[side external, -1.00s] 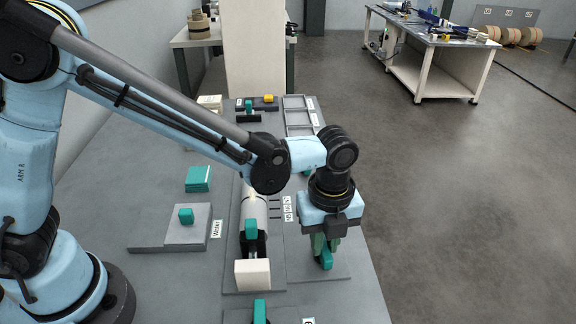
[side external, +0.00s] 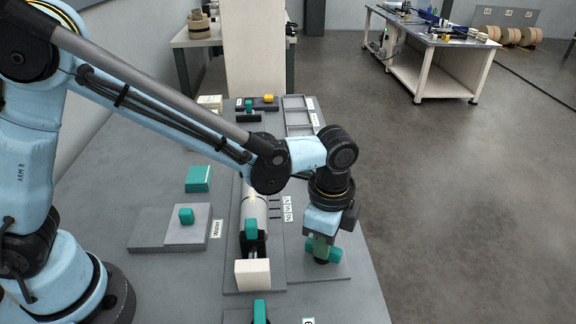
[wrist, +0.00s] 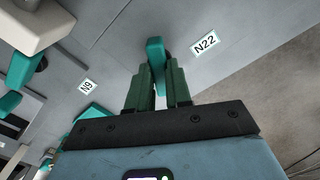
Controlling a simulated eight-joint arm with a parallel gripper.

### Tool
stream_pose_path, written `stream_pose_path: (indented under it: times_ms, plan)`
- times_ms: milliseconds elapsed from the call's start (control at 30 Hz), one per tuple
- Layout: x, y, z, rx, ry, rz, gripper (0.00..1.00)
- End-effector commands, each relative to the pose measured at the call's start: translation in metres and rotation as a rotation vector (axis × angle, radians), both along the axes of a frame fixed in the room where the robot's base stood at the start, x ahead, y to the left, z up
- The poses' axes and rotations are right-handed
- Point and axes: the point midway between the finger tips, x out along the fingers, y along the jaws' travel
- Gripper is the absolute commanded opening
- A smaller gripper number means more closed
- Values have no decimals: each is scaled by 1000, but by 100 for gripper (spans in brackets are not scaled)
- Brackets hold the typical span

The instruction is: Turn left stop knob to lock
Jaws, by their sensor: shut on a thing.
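A teal bar-shaped knob (side external: 336,254) stands on a grey plate at the right edge of the bench in the side view. My gripper (side external: 321,248) points down over it with its green fingers shut on the knob. The knob's bar lies roughly left to right in the side view, and its middle is hidden by the fingers. In the wrist view the knob (wrist: 155,52) shows between the two green fingers of my gripper (wrist: 158,85). A label reading N22 (wrist: 204,43) is just right of it. I cannot see any lock mark.
Left of my gripper, a white roller (side external: 254,208), a teal handle (side external: 251,230) and a cream block (side external: 252,273) sit on a grey strip. Another teal piece (side external: 260,311) is at the front. The bench edge is close on the right.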

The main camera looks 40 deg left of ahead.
Motion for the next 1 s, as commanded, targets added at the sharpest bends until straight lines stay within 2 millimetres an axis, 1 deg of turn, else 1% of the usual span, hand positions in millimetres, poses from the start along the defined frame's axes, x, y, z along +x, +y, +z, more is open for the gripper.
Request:
stream_pose_path:
  times_ms: [200, 500, 700, 1000]
  plan:
    - [0, 0, 0, 0, 1, 190, 0]
    - [0, 0, 0, 0, 1, 382, 0]
    - [0, 0, 0, 0, 1, 450, 0]
    - [0, 0, 0, 0, 1, 479, 0]
